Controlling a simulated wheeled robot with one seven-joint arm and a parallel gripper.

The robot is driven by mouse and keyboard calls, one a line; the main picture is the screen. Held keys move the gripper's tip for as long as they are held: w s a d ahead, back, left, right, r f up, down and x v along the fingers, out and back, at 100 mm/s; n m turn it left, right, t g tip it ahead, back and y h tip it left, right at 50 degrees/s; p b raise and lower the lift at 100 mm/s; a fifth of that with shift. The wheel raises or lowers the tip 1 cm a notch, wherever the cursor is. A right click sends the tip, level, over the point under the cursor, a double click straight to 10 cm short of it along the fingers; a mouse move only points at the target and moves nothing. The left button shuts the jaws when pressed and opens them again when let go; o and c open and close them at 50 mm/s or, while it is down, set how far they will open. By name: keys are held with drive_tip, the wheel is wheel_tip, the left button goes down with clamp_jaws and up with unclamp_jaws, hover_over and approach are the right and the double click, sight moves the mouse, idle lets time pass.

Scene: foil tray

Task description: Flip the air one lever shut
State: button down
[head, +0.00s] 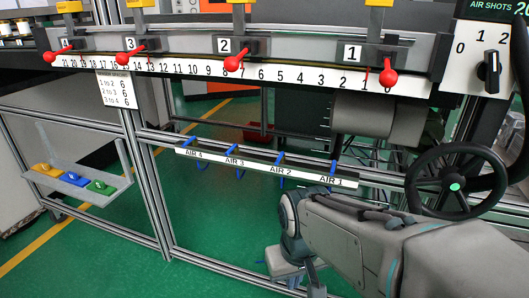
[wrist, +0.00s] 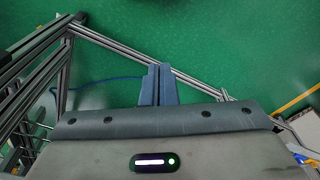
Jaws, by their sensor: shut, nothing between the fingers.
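The air one lever (head: 334,168) is a small blue handle at the right end of the white label strip (head: 262,168), above the AIR 1 label. The fingertips are hard to make out there. A thin blue line (wrist: 100,82) lies left of the fingers in the wrist view; I cannot tell what it is.
Three similar blue levers, such as the air two lever (head: 280,159), sit left along the strip. Red-knobbed levers (head: 233,63) line the upper rail. A black handwheel (head: 455,181) is at the right. A shelf with coloured blocks (head: 85,181) is at the left.

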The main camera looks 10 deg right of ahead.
drive_tip(key=shift+a, duration=0.2)
drive_tip(key=w+d+r+m+g+h+p, duration=0.1)
drive_tip(key=w+d+r+h+p, duration=0.1)
drive_tip(key=w+r+h+p, duration=0.35)
drive_tip(key=w+d+r+g+h+p, duration=0.1)
drive_tip(key=w+d+r+h+p, duration=0.15)
drive_tip(key=r+p, duration=0.5)
drive_tip(key=w+a+r+t+h+p, duration=0.3)
drive_tip(key=w+r+p, duration=0.3)
drive_tip(key=w, duration=0.4)
drive_tip(key=shift+m+t+h, duration=0.4)
drive_tip(key=shift+t+h, duration=0.4)
drive_tip(key=shift+h, duration=0.1)
